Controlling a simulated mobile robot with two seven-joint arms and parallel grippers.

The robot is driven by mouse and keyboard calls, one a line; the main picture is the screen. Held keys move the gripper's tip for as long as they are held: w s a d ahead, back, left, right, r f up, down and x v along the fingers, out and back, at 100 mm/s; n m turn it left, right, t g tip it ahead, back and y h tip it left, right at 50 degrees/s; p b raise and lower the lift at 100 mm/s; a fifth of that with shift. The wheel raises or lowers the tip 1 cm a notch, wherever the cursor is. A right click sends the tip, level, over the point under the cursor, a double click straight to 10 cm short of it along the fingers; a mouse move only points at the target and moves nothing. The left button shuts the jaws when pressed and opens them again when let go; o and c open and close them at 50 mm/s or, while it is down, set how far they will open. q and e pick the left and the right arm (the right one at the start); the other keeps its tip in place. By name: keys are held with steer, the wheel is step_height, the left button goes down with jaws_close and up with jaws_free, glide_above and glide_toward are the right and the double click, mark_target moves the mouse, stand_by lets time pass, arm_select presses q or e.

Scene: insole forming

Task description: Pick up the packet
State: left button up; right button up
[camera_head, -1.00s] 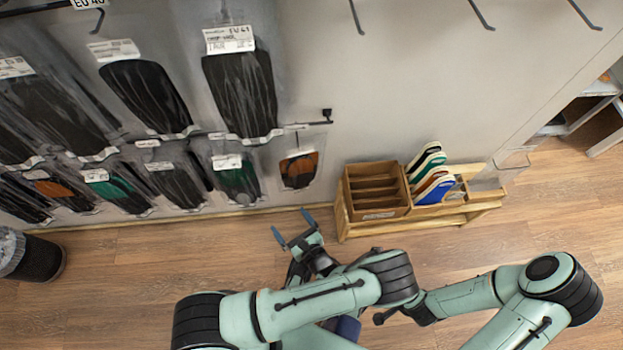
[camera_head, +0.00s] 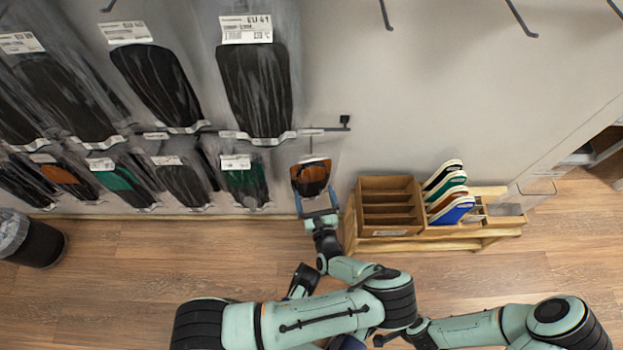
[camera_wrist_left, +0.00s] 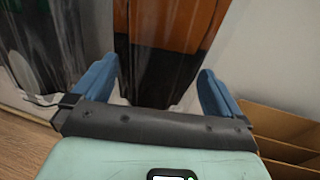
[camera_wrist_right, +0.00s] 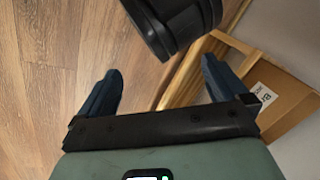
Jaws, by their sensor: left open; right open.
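The packet (camera_head: 311,178) is a clear bag with an orange and black insole, hanging at the right end of the lower row on the wall. My left gripper (camera_head: 319,205) is open at the packet's lower end. In the left wrist view, the packet (camera_wrist_left: 165,55) stands between the two spread blue fingers of the left gripper (camera_wrist_left: 162,85), with a finger on each side; I cannot tell whether they touch it. My right gripper (camera_wrist_right: 160,95) is open and empty in the right wrist view, above the floor. It is hidden in the head view.
A wooden organiser (camera_head: 388,232) with slots stands close to the right of the left gripper, with several coloured insoles (camera_head: 447,192) in it. More packets (camera_head: 255,85) hang to the left. A dark bin (camera_head: 38,245) stands at the far left.

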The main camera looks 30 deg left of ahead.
mark_target(312, 185)
arm_select(q)
steer(key=shift+x, duration=1.55)
steer(key=shift+s, duration=0.1)
steer(key=c, duration=0.9)
